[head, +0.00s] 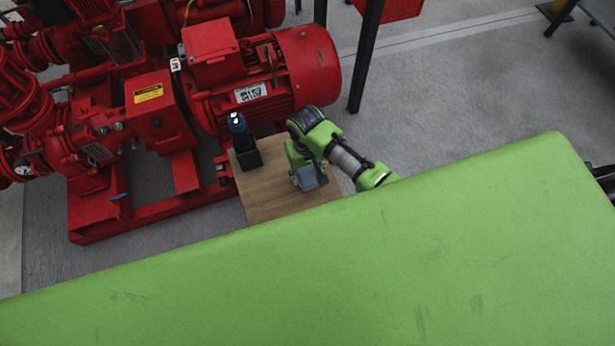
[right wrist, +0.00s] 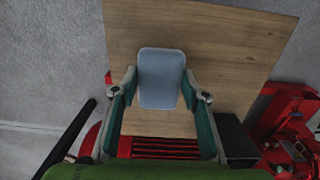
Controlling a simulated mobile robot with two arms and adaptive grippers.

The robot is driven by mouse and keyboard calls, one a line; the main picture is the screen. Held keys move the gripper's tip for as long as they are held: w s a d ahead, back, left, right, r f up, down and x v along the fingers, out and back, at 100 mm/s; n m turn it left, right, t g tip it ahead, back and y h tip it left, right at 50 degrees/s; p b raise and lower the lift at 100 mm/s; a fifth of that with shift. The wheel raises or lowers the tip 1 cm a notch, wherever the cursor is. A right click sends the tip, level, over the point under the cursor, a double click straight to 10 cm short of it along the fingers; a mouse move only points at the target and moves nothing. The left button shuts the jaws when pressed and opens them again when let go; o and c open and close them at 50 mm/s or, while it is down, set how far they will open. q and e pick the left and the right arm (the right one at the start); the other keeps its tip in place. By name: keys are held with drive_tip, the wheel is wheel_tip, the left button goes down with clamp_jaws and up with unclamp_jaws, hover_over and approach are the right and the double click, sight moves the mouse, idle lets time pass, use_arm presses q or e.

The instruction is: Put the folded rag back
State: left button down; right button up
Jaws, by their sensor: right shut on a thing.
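The folded rag is a grey-blue rounded rectangle; it shows in the right wrist view (right wrist: 162,78) between two fingertips. My right gripper (right wrist: 160,84) is shut on it, with one finger along each side. In the head view the right gripper (head: 303,170) is over the small wooden tabletop (head: 268,200), near its right side, and the rag (head: 311,178) shows below the fingers. I cannot tell whether the rag touches the wood or hangs just above it. My left gripper is not in view.
The red pumpset (head: 295,70) stands close behind the tabletop. Wood around the rag is bare. A dark post (head: 366,55) rises behind to the right.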

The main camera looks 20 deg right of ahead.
sight(307, 175)
drive_tip(key=shift+f, duration=1.5)
drive_tip(key=shift+f+b, duration=0.15)
drive_tip(key=shift+b, duration=0.15)
drive_tip(key=o, duration=1)
wheel_tip(307, 175, up, 12)
drive_tip(key=shift+r+p, duration=0.2)
drive_tip(key=shift+p, duration=0.95)
